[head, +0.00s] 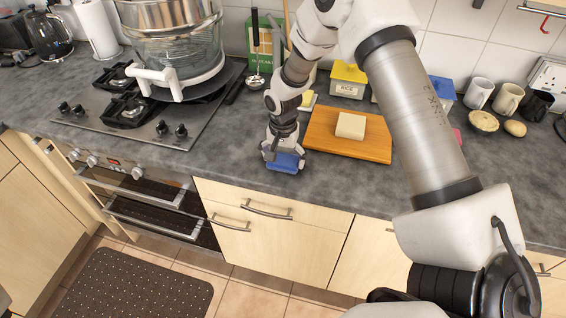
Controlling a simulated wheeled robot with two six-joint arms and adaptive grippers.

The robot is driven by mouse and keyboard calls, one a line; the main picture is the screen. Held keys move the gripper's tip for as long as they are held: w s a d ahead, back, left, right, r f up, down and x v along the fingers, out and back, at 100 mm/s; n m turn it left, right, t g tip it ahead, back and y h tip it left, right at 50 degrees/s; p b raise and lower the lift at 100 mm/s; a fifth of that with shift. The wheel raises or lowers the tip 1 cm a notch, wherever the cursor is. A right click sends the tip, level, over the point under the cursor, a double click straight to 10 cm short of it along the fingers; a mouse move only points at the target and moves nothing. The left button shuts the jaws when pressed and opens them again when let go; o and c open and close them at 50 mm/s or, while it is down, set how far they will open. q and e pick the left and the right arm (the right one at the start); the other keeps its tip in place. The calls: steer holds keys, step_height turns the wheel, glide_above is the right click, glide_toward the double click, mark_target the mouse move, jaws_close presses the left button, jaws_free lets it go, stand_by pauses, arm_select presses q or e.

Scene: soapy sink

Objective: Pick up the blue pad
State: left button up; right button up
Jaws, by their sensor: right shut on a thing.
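The blue pad (285,163) is near the front edge of the grey worktop, left of the wooden board. My right gripper (283,153) points down over it and is shut on it. The fingers hide part of the pad's upper side. I cannot tell whether the pad touches the worktop or is slightly above it. My left gripper is not in view.
A wooden board (370,148) with a pale block (351,126) lies just right of the gripper. A hob (150,115) with a large glass steamer (180,45) stands at the left. Mugs (478,93) stand at the right. The front worktop strip is clear.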

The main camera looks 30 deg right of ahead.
mark_target(283, 161)
steer(key=shift+f, duration=0.1)
steer(key=shift+r+b, duration=0.45)
steer(key=shift+r, duration=0.2)
steer(key=c, duration=0.8)
step_height(283, 161, up, 2)
steer(key=shift+b, duration=0.5)
jaws_close()
steer(key=s+a+r+b, duration=0.1)
steer(key=s+a+b, duration=0.1)
steer(key=s, duration=0.5)
steer(key=s+a+b, duration=0.1)
steer(key=s+b, duration=0.2)
steer(key=s, duration=0.5)
steer(key=shift+s+a+r+b, duration=0.2)
steer(key=shift+a+r+b, duration=0.15)
steer(key=shift+a+b, duration=0.05)
steer(key=o, duration=1.1)
jaws_free()
steer(key=shift+c, duration=0.2)
